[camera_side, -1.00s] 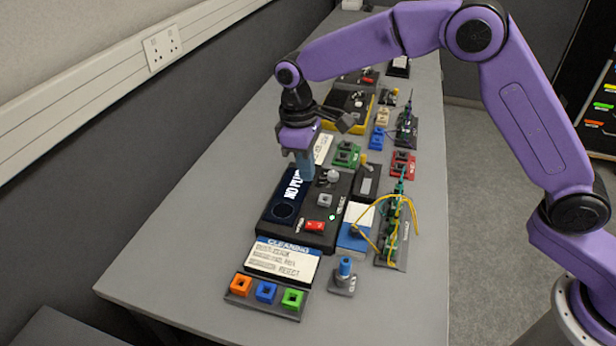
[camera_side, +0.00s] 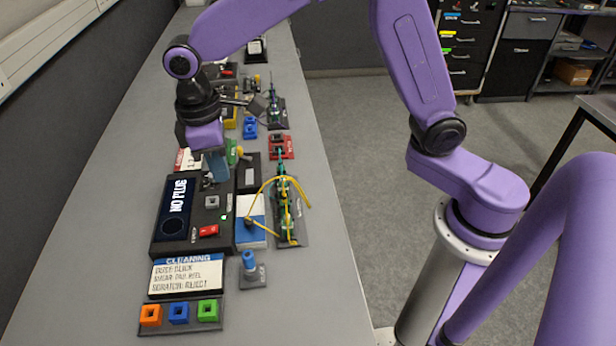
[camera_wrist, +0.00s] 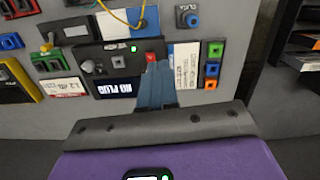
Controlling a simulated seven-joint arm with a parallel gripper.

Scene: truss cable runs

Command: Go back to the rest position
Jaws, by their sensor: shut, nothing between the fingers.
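My gripper (camera_side: 215,168) is shut and empty. In the side view its blue-grey fingers point down and overlap the far end of a black tester box (camera_side: 156,248) whose screen (camera_side: 175,205) reads "NO PLUG". I cannot tell how high the fingertips are above it. In the wrist view my gripper (camera_wrist: 155,72) shows its fingers together, in front of the tester, near its red switch (camera_wrist: 151,57). No rest position is marked in view.
A "CLEANING" card (camera_side: 186,275) and a tray of orange, blue and green sockets lie at the near end. A blue-and-white box (camera_side: 250,220), a yellow cable (camera_side: 284,180) on a rack and a blue plug stand (camera_side: 250,265) are right of the tester. The table's left side is bare.

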